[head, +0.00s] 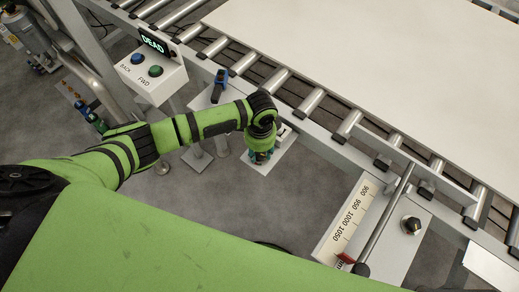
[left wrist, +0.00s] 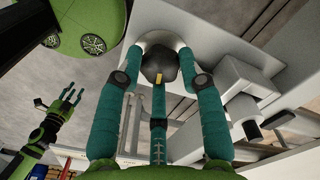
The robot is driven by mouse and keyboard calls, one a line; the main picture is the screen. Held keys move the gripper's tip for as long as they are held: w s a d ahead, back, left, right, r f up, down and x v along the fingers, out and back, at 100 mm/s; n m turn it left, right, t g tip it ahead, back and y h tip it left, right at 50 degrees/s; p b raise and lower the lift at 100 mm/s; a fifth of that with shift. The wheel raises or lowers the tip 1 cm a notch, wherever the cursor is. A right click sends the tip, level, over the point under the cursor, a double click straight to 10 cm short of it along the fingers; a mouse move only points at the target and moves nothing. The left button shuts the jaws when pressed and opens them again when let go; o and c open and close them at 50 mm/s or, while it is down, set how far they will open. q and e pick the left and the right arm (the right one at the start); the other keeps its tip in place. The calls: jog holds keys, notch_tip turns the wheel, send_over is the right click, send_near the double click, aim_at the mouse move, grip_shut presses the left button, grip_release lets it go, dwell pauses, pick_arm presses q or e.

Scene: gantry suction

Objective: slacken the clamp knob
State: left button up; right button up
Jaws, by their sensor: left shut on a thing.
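The clamp knob (left wrist: 160,68) is black and lobed, with a yellow mark, on a round pale base in the left wrist view. My left gripper (left wrist: 160,82) has its teal fingers around it and is shut on it. In the head view my left gripper (head: 261,156) points down over a pale plate (head: 272,170) beside the conveyor, and hides the knob there. My right gripper (left wrist: 71,97) shows small at the left of the left wrist view, fingers spread and empty, away from the knob.
A roller conveyor (head: 340,135) carries a large white panel (head: 400,60). A control box (head: 150,75) with blue and green buttons and a display reading DEAD stands at upper left. A blue-black handle (head: 219,86) is near my left wrist. A scale (head: 347,220) and another black knob (head: 411,224) are at right.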

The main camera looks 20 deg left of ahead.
aim_at(262, 154)
pick_arm(q)
jog(key=shift+d, duration=0.3)
jog(key=o, duration=1)
jog(key=shift+o, duration=0.7)
jog(key=shift+w, duration=0.1)
notch_tip(262, 154, up, 12)
